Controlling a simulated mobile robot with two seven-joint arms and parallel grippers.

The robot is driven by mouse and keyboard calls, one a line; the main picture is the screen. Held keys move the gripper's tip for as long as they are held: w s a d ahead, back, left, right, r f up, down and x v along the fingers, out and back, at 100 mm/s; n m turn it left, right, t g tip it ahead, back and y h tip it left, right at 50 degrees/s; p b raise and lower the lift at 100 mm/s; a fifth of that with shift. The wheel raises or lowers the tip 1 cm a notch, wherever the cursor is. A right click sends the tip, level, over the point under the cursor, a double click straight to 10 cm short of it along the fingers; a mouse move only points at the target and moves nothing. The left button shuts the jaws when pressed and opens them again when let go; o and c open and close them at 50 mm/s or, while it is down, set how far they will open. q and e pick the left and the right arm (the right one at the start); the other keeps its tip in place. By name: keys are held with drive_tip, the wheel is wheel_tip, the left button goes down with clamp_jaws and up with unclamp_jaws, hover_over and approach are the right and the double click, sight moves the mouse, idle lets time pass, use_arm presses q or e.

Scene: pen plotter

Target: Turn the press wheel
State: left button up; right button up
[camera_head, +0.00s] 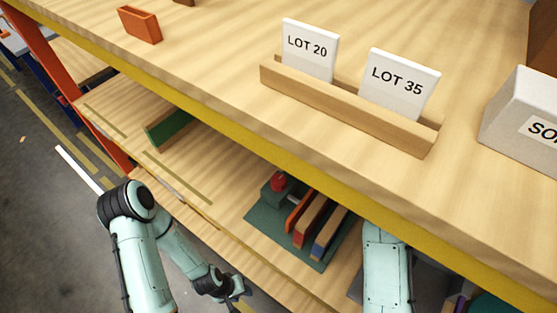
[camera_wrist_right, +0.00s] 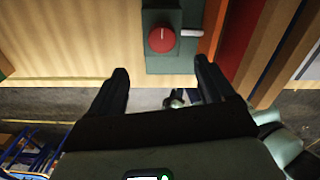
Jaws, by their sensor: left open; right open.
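The press wheel (camera_wrist_right: 161,40) looks like a round red knob on a dark green block in the right wrist view. A short pale bar (camera_wrist_right: 191,33) sticks out to its right. In the head view the red wheel (camera_head: 278,181) sits on the green press (camera_head: 262,222) on the lower shelf. My right gripper (camera_wrist_right: 161,67) is open and empty, its fingertips apart on either side below the wheel, not touching it. It is hidden in the head view. My left gripper (camera_head: 238,288) is in front of the shelf; no object shows in it.
Upright boards with orange and brown faces (camera_head: 313,215) stand right beside the wheel. The upper shelf edge (camera_head: 200,108) overhangs the press. A wooden rack (camera_head: 345,108) with lot cards and a grey box (camera_head: 525,120) stand above. The lower shelf's left part is mostly clear.

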sight(278, 180)
drive_tip(key=f, duration=1.3)
drive_tip(key=shift+s, duration=0.35)
drive_tip(key=c, duration=1.1)
